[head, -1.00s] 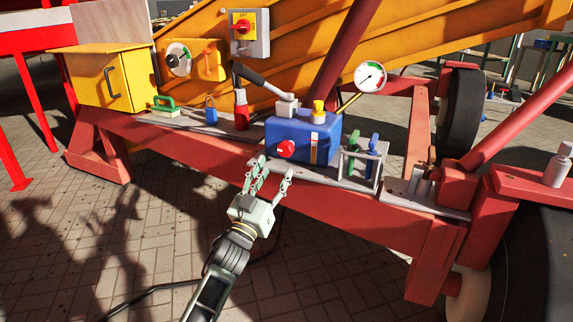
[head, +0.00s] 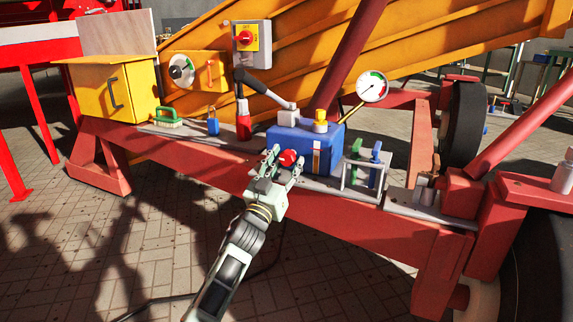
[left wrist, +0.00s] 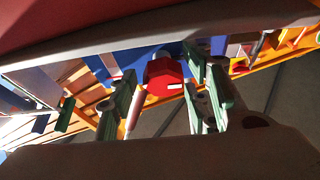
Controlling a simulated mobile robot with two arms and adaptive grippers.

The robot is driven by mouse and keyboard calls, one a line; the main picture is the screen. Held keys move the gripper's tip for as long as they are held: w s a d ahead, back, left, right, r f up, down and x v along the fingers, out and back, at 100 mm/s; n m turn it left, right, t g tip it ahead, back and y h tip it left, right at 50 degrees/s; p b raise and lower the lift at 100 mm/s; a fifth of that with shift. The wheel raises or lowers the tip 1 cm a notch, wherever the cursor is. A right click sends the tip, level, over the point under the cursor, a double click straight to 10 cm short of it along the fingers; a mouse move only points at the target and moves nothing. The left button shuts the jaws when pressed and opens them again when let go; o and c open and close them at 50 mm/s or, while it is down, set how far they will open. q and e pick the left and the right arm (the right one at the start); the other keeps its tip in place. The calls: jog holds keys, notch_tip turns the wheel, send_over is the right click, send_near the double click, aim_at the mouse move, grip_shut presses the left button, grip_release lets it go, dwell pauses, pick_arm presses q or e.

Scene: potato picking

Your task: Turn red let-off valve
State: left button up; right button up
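The red let-off valve (head: 288,158) is a round red knob on the front of the blue pump box (head: 301,138). My left gripper (head: 281,166) is right in front of it in the head view, with its fingers spread on both sides of the knob. In the left wrist view the red knob (left wrist: 165,80), with a white mark on it, shows between the open fingers (left wrist: 158,100). A gap shows around the knob there; I cannot tell whether any finger touches it. My right gripper is not in view.
A pressure gauge (head: 372,87) and a pump lever (head: 266,88) rise above the pump. A rack with green and blue tools (head: 363,168) stands close at its right. A red bottle (head: 243,122), blue padlock (head: 213,124) and green brush (head: 167,115) stand on the left.

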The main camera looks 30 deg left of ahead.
pick_arm(q)
jog(key=c, duration=0.8)
jog(key=shift+c, duration=0.2)
